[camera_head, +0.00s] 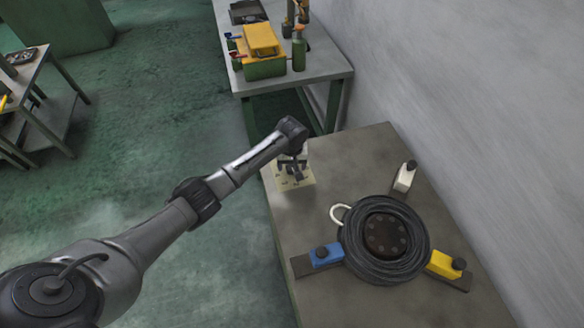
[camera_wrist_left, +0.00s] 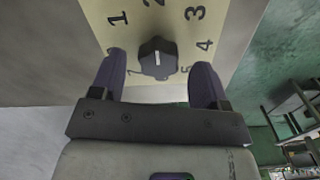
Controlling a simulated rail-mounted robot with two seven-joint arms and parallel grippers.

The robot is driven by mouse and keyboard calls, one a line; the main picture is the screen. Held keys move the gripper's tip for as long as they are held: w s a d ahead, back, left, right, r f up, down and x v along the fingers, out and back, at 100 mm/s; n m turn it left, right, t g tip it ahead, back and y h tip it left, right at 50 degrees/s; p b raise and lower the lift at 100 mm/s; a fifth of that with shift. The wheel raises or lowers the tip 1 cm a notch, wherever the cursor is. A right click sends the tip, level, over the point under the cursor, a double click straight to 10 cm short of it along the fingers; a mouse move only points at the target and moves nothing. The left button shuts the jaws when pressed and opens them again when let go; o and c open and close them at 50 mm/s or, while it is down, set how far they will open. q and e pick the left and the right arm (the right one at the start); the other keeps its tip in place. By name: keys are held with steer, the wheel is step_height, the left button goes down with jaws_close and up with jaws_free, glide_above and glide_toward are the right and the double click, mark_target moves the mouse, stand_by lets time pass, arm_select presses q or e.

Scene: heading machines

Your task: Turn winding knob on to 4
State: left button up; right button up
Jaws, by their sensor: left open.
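The winding knob (camera_wrist_left: 157,60) is small and dark, with a pale mark on its face. It sits on a cream dial plate (camera_wrist_left: 228,40) with black numbers around it; 1, 3, 4 and 5 are readable. The mark seems to face up in the wrist picture, toward the partly cut-off 2. My left gripper (camera_wrist_left: 159,72) is open, with one finger on each side of the knob and gaps showing. In the head view the left gripper (camera_head: 292,168) is over the dial plate (camera_head: 298,184) at the bench's far left corner, hiding the knob. My right gripper is not shown.
On the grey bench (camera_head: 345,170) lies a black cable coil (camera_head: 357,258). Around it are a blue block (camera_head: 325,256), a yellow block (camera_head: 443,264) and a white block (camera_head: 404,177). A second table (camera_head: 322,65) with a yellow-topped box stands behind. A wall is at right.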

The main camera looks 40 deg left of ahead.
arm_select(q)
steer(key=shift+f, duration=0.9)
steer(key=shift+r, duration=0.1)
steer(key=c, duration=0.9)
